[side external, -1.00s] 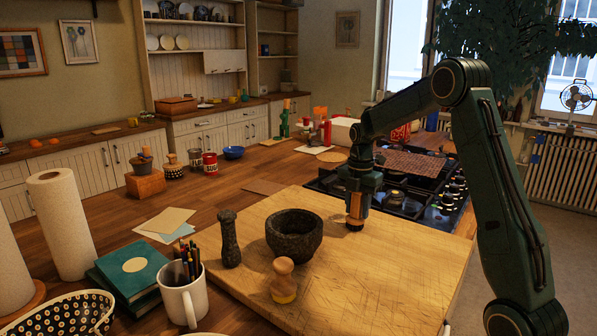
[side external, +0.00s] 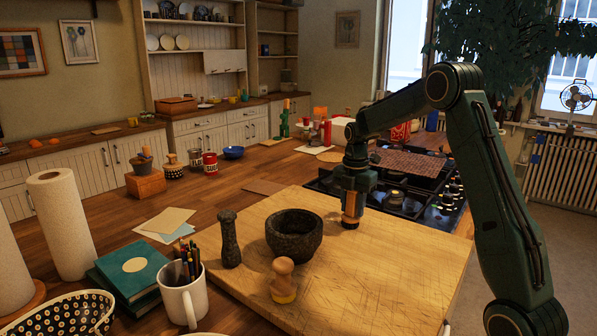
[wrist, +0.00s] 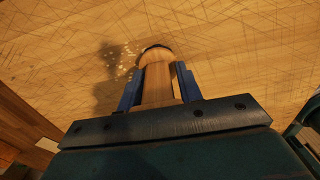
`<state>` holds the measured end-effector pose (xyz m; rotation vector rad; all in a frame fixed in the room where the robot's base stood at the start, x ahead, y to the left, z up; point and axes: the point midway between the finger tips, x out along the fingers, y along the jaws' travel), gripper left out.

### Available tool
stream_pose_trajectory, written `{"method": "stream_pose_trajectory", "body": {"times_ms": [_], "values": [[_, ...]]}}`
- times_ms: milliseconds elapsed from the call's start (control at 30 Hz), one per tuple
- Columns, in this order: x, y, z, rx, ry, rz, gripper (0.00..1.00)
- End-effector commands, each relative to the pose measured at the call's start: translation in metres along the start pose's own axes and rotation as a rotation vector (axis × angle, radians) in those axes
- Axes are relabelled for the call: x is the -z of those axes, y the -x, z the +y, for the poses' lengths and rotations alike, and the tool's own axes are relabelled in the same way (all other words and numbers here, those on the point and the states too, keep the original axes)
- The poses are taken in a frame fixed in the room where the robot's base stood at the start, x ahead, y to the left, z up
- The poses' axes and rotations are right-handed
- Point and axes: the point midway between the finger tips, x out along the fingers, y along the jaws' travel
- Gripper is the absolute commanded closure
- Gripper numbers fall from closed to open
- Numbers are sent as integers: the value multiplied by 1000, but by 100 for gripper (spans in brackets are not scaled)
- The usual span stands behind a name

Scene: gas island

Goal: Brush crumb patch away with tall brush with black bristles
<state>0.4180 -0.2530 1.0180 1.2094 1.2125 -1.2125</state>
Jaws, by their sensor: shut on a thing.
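My gripper (side external: 352,196) is shut on the wooden handle of the tall brush (side external: 350,209), near the far edge of the cutting board. The brush is upright, with its dark lower end down at the board. In the wrist view, the brush handle (wrist: 157,84) is between the two blue fingers of my gripper (wrist: 158,82). The crumb patch (wrist: 124,58) shows there as pale specks on the board, just left of the brush and partly in shadow. The brush's bristles are mostly hidden in the wrist view.
The cutting board (side external: 400,265) is clear at right. A dark stone mortar (side external: 294,236), a pestle (side external: 230,240) and a short wooden brush with a yellowish base (side external: 284,281) stand on its left part. The gas hob (side external: 400,198) lies behind the board.

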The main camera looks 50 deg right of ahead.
Motion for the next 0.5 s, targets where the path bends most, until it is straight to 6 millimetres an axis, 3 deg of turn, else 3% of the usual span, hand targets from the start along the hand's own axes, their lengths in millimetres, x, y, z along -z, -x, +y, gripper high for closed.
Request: {"method": "stream_pose_trajectory", "body": {"times_ms": [500], "values": [[1,-2,13,-1,2,1,98]]}}
